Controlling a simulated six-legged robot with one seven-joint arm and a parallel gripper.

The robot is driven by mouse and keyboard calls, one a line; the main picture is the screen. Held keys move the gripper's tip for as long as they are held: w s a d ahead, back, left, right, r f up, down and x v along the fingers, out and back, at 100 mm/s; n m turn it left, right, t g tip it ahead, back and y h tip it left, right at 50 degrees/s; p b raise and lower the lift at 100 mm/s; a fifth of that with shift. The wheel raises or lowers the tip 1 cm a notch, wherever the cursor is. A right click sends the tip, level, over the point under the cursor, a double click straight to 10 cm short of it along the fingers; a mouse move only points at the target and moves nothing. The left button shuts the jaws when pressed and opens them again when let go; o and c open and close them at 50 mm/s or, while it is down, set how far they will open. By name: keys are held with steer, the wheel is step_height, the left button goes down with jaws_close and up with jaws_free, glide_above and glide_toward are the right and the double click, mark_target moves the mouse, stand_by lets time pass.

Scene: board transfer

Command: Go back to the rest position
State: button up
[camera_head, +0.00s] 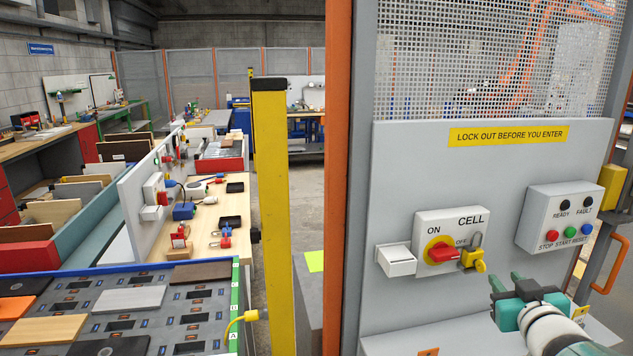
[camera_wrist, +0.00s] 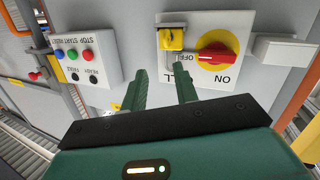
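My gripper (camera_head: 507,281) is in front of the grey cell panel at the lower right in the head view. In the wrist view its two green fingers (camera_wrist: 161,85) stand apart with nothing between them. The cell switch box (camera_head: 447,238) is up and left of the gripper, with a red handle (camera_head: 443,254) on a yellow disc, lying toward OFF. A yellow padlock (camera_head: 473,260) hangs at the OFF side of the switch, apart from my fingers. In the wrist view, which is upside down, the padlock (camera_wrist: 172,39) and red handle (camera_wrist: 216,57) show beyond the fingertips.
A button box (camera_head: 559,219) is right of the switch, and a white box (camera_head: 396,260) is left of it. An orange post (camera_head: 336,180) and a yellow post (camera_head: 271,200) stand left of the panel. A board table (camera_head: 120,320) is at lower left.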

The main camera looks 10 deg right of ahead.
steer(key=s+a+f+g+y, duration=0.1)
steer(key=s+a+f+g, duration=0.1)
steer(key=a, duration=0.7)
steer(key=s+a+f+n+g+y, duration=0.1)
steer(key=s+a+g, duration=0.3)
steer(key=a, duration=0.6)
steer(key=s+a+f+g+y, duration=0.3)
steer(key=s+a, duration=0.3)
steer(key=a, duration=0.4)
steer(key=shift+g, duration=0.5)
